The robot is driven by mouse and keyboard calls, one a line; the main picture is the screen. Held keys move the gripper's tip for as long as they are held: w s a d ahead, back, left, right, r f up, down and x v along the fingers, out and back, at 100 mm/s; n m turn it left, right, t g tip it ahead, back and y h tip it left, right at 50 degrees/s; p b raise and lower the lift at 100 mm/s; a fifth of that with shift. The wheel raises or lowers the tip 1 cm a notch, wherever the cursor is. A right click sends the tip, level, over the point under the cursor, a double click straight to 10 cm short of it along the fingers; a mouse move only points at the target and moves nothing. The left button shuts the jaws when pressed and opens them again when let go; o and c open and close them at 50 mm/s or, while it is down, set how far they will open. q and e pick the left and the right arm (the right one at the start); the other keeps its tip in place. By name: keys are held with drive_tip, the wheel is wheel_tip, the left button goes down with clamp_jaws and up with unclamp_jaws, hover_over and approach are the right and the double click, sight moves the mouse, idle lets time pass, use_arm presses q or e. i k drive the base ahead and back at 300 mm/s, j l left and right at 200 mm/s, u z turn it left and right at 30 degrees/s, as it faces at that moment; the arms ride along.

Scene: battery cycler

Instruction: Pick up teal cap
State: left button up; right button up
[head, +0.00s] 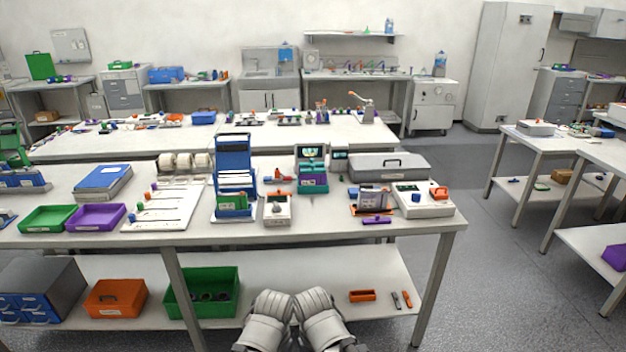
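I cannot make out a teal cap for certain at this size. A teal device with a screen (313,178) stands on the near workbench (330,232), right of its middle. Small coloured pieces, some green or blue, lie on a white board (165,208) left of the middle, too small to tell apart. Two light grey parts of my own arms show at the bottom middle, in front of the bench. No gripper fingers can be seen.
A blue rack (234,160) stands mid-bench. Green (48,219) and purple (97,217) trays sit at left. A white device (422,199) is near the right end. The lower shelf holds a green crate (178,303) and an orange box (114,298). The floor (500,270) at right is clear.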

sight(312, 170)
drive_tip(key=i, duration=1.25)
